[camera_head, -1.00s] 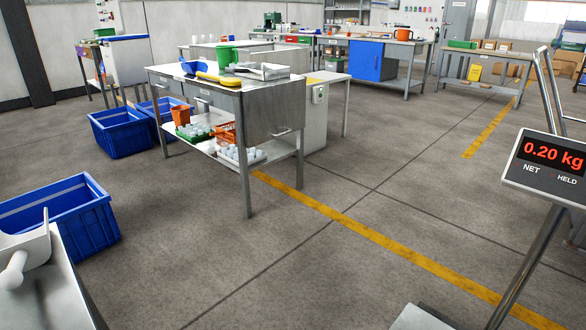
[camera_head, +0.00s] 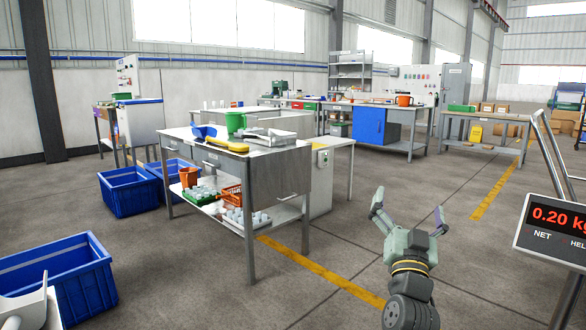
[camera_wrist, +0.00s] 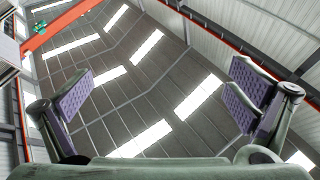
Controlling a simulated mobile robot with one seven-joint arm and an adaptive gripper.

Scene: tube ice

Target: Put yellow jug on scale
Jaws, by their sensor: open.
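My gripper (camera_head: 408,203) is raised in front of my body, right of centre in the head view, with its fingers apart and pointing up. The wrist view shows the two open fingers (camera_wrist: 165,98) with nothing between them and the ceiling beyond. The scale's display (camera_head: 553,228) stands at the right edge on a slanted post and reads 0.20. Its platform is out of view. I cannot make out a yellow jug. A long yellow thing (camera_head: 226,146) lies on the front steel table, near a green jug (camera_head: 236,122); its exact kind is unclear.
The front steel table (camera_head: 280,180) holds a blue item and metal trays; its lower shelf has orange and green containers. Blue crates (camera_head: 128,192) stand on the floor at left. An orange jug (camera_head: 404,99) is on a back bench. Open floor lies between table and scale.

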